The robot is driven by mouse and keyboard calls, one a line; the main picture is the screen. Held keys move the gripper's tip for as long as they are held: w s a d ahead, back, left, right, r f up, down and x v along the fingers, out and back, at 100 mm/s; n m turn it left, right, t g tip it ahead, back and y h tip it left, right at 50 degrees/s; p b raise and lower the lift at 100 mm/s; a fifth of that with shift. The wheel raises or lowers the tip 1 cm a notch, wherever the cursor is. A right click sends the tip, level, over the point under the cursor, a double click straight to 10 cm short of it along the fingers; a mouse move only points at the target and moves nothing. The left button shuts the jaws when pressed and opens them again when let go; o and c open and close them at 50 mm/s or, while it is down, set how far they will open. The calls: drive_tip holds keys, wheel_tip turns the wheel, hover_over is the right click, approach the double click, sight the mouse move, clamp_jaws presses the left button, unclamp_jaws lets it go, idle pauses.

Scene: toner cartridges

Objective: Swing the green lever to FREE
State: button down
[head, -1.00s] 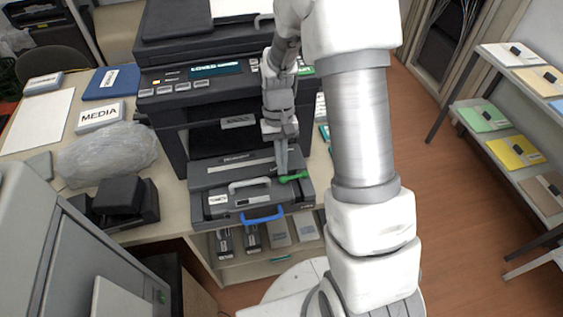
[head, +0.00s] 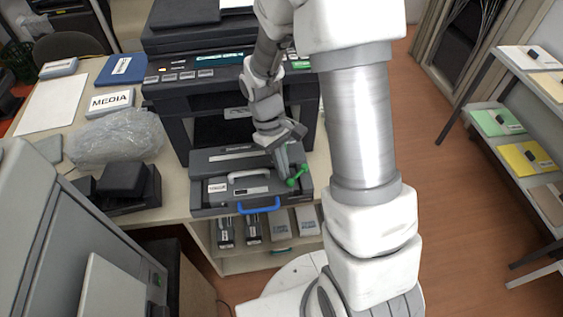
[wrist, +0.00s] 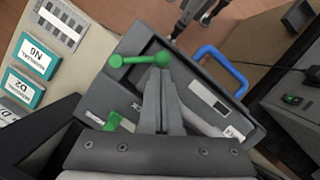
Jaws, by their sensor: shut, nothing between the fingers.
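The green lever (head: 298,176) is at the right end of the dark drawer unit on the front of the printer. In the wrist view the lever (wrist: 138,60) is a short bar with a round knob at each end. My gripper (head: 287,172) is shut and empty. In the wrist view the fingertips of my gripper (wrist: 160,74) are right at the knob nearer the blue handle and appear to touch it or nearly so. No FREE marking is readable in either view.
The drawer unit (head: 215,198) has a blue handle (head: 260,208) in front and a grey handle on top. The shelf below holds several boxes and cartridges. A plastic bag (head: 118,138) and a MEDIA box (head: 110,101) are on the counter to the left. Open floor is at right.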

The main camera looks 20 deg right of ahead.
sight(293, 183)
drive_tip(key=n, duration=0.1)
drive_tip(key=s+n, duration=0.1)
drive_tip(key=s+n+h, duration=0.1)
drive_tip(key=shift+d+n+t, duration=0.25)
drive_tip(key=shift+n+t, duration=0.05)
drive_tip(key=shift+n, duration=0.1)
drive_tip(key=shift+s+d+n, duration=0.3)
drive_tip(key=shift+s+n, duration=0.1)
drive_tip(key=shift+n, duration=0.6)
drive_tip(key=shift+w+d, duration=0.1)
drive_tip(key=shift+w+d, duration=0.4)
drive_tip(key=shift+w, duration=0.15)
drive_tip(key=p+v, duration=0.8)
drive_tip(key=v, duration=0.2)
drive_tip(key=shift+s+a, duration=0.1)
drive_tip(key=shift+s, duration=0.05)
